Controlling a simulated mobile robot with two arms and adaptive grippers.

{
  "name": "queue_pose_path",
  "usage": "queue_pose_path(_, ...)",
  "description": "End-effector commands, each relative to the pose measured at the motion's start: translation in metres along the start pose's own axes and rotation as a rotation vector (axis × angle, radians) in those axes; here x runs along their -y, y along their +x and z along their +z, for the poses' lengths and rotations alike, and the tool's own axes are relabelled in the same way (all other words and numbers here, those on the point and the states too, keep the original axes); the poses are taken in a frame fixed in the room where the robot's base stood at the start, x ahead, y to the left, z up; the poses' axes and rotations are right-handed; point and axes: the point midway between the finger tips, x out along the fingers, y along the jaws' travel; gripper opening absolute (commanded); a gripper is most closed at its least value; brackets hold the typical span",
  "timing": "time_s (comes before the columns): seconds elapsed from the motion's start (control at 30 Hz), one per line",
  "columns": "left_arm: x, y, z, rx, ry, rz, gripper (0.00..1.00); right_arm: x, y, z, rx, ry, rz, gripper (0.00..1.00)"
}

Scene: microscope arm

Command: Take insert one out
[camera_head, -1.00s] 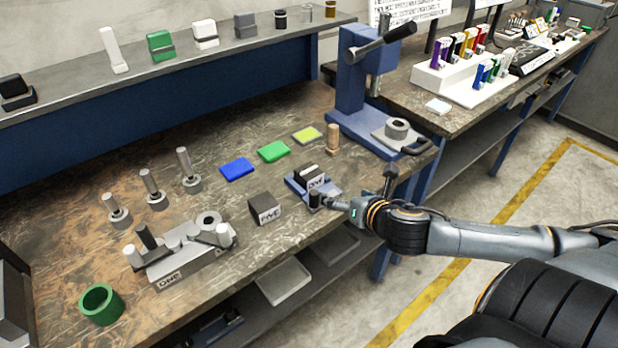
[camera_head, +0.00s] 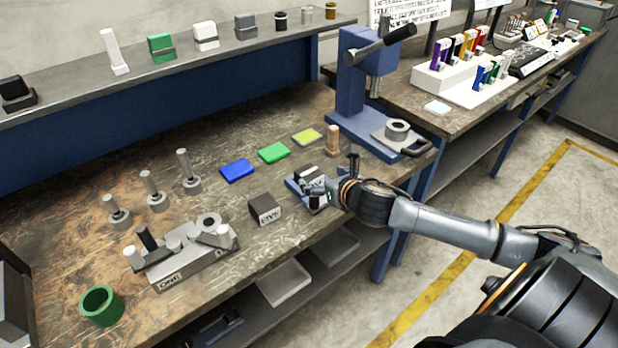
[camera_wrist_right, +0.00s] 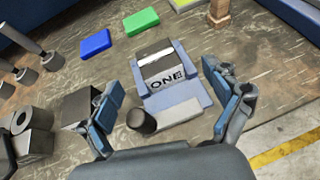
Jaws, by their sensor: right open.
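In the right wrist view my right gripper (camera_wrist_right: 164,94) is open, one blue-padded finger on each side of the fixture, with nothing held. A dark round knob (camera_wrist_right: 141,121) stands at the fixture's near left corner. My left gripper is out of view.
A dark lettered block (camera_head: 265,209) stands left of the fixture. Blue (camera_head: 238,171), green (camera_head: 274,153) and yellow (camera_head: 307,137) pads lie behind it. A wooden peg (camera_head: 333,140) and a blue press (camera_head: 352,95) stand farther back. A grey multi-post fixture (camera_head: 185,260) is at left.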

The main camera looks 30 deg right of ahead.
Motion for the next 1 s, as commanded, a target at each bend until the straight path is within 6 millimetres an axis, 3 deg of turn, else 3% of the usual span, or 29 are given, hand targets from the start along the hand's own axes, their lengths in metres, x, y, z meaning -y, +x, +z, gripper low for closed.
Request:
queue_pose_path(0.33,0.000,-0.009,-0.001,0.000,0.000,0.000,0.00,-0.004,0.044,0.000,0.000,0.005,0.000,0.89)
queue_pose_path(0.63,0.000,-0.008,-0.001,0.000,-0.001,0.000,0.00,-0.004,0.049,-0.001,0.000,0.000,0.001,0.89)
queue_pose_path(1.0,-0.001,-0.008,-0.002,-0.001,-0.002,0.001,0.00,-0.004,0.049,-0.001,0.000,0.001,0.001,0.16)
